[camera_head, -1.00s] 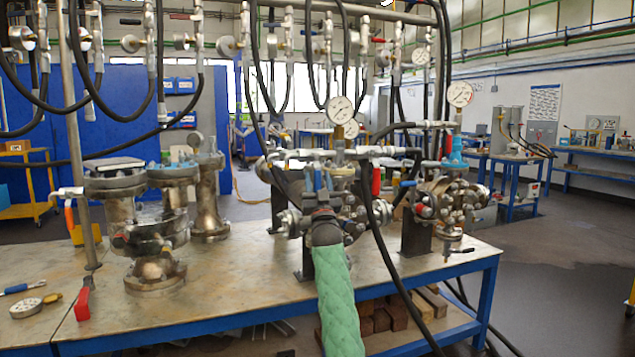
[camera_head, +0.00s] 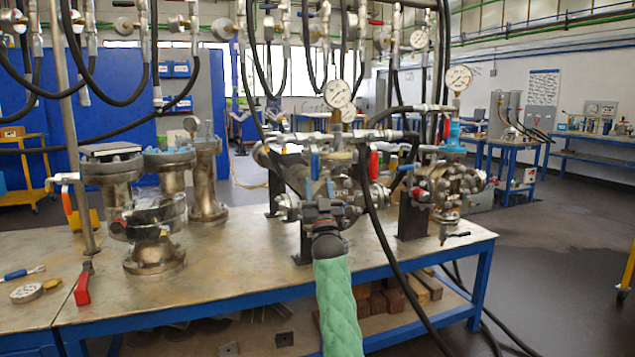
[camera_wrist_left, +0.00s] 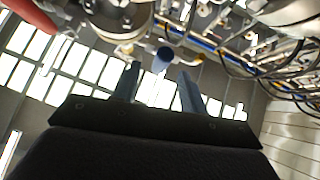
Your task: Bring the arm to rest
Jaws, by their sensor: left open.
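My left arm, in a green quilted sleeve (camera_head: 337,305), rises from the bottom edge in the head view. Its dark wrist and left gripper (camera_head: 322,182) point away from me, in front of the middle valve assembly (camera_head: 352,190). The fingers are hard to separate from the fittings behind. In the left wrist view, the left gripper (camera_wrist_left: 160,72) is open. Its two blue-grey fingers stand apart with nothing held between them. A blue round-ended part (camera_wrist_left: 163,55) shows beyond the tips; its distance cannot be told. My right gripper is not in view.
Flanged vessels (camera_head: 155,250) stand on the bench (camera_head: 225,262) at left. A right-hand valve assembly (camera_head: 447,185) stands near its right end. Black hoses (camera_head: 385,245) hang close to my arm. A red-handled tool (camera_head: 83,285) lies at left. The floor (camera_head: 560,260) at right is open.

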